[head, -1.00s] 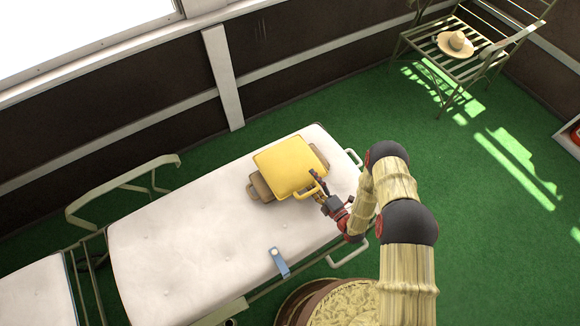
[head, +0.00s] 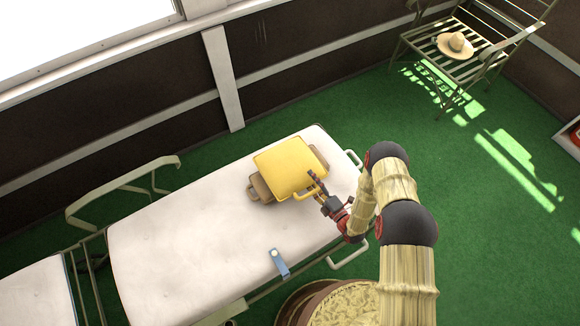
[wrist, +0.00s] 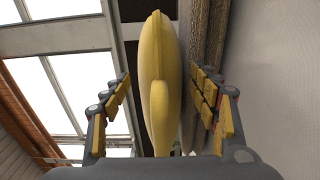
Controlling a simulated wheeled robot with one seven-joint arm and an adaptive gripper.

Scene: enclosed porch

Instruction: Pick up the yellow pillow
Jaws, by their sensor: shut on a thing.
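The yellow pillow (head: 287,168) is a square cushion with a looped handle on its near side. It rests on a tan-brown cushion (head: 260,187) on the white mattress. In the wrist view the pillow (wrist: 158,85) appears edge-on between my two fingers, its handle towards the palm. My gripper (head: 314,188) is at the pillow's near right edge, by the handle, and is shut on the pillow. In the wrist view the padded fingers of my gripper (wrist: 163,85) stand on either side of it. Exact finger contact is hard to see.
The white bed (head: 190,245) has metal rails and a blue strap (head: 279,262) on its near edge. A dark wall with a white post (head: 223,80) stands behind. A slatted chair holds a straw hat (head: 455,44) at the upper right. Green floor (head: 480,230) is open to the right.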

